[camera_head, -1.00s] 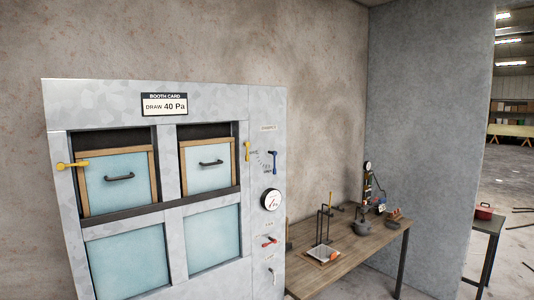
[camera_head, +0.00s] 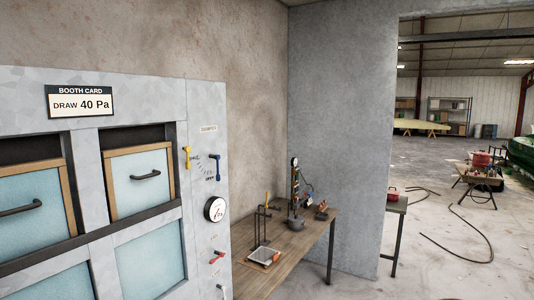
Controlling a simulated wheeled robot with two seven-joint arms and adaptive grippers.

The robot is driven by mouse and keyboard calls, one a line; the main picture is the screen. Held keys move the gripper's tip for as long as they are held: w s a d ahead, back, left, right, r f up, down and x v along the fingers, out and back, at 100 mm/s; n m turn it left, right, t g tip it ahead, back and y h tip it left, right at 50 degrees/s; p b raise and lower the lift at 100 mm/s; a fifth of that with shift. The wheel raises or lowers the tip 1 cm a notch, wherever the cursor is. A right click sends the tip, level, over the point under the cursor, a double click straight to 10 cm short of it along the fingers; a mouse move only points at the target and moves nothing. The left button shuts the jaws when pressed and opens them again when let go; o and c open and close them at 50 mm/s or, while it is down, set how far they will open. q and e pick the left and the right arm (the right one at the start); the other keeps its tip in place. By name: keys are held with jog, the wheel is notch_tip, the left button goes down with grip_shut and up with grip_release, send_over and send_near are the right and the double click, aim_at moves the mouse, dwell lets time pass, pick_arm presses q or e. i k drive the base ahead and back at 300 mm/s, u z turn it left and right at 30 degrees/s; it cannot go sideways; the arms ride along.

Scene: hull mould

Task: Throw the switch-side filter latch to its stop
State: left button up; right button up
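The filter cabinet (camera_head: 95,122) fills the left of the view, with a booth card (camera_head: 81,102) reading "DRAW 40 Pa". Two framed filter panels with black handles sit in its upper bays; the right one (camera_head: 140,182) is nearer the switch column. A yellow latch lever (camera_head: 187,157) stands upright at that panel's right edge. To its right are a blue damper lever (camera_head: 217,167), a round gauge (camera_head: 215,209), a red switch (camera_head: 217,257) and a pale switch (camera_head: 222,290) cut by the bottom edge. The far-left yellow latch is out of view. Neither gripper shows.
A wooden bench (camera_head: 300,245) right of the cabinet carries a tray (camera_head: 264,256), a dark pot (camera_head: 296,222) and small tools. A grey wall (camera_head: 340,140) stands behind it. A small table (camera_head: 394,207) holds a red pot (camera_head: 393,193). Open floor with a hose (camera_head: 470,252) lies right.

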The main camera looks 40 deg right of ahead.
aim_at(188, 149)
jog(key=z, duration=0.5)
jog(key=i, duration=0.7)
jog(key=z, duration=0.4)
